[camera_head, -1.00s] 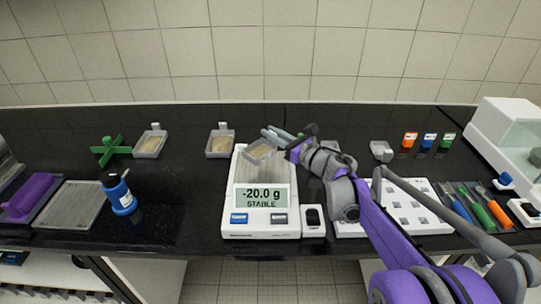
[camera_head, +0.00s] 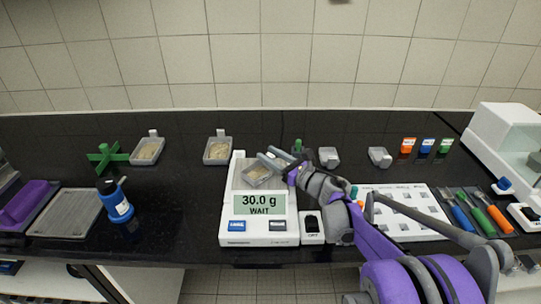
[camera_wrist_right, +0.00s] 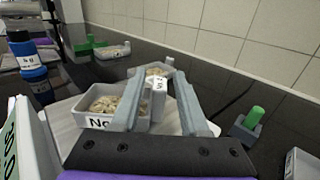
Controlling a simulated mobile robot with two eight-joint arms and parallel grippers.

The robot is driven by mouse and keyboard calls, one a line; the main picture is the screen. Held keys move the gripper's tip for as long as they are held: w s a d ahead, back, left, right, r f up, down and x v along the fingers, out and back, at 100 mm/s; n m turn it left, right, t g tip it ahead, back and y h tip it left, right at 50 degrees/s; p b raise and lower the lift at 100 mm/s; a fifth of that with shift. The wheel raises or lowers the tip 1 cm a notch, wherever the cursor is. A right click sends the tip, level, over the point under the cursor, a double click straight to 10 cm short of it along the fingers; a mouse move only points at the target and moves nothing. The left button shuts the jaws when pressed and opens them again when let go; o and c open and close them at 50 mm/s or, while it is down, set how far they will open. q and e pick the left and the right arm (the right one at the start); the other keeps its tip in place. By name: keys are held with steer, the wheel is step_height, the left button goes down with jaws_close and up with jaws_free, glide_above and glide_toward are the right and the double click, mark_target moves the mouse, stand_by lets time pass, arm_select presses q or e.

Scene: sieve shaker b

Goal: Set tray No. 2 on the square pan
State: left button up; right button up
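A grey tray of pale grainy material (camera_head: 257,174) rests on the square pan (camera_head: 239,183) of the white balance (camera_head: 230,229). The display shows 30.0 g and WAIT. In the right wrist view the tray (camera_wrist_right: 101,104) shows a label starting "No"; a finger hides its number. My right gripper (camera_head: 274,157) is at the tray's back right edge. My left gripper is in neither current view.
Two filled trays (camera_head: 147,150) (camera_head: 217,150) stand behind and left. Two grey holders (camera_head: 329,157) (camera_head: 380,157) stand behind and right. A blue bottle (camera_head: 116,202) is left of the balance. A white rack (camera_head: 420,226) lies to the right. Dark counter is free between bottle and balance.

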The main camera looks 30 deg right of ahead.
steer(key=shift+r, duration=0.15)
steer(key=shift+s+d, duration=0.1)
steer(key=shift+s, duration=0.15)
steer(key=v, duration=1.1)
steer(key=shift+s, duration=0.25)
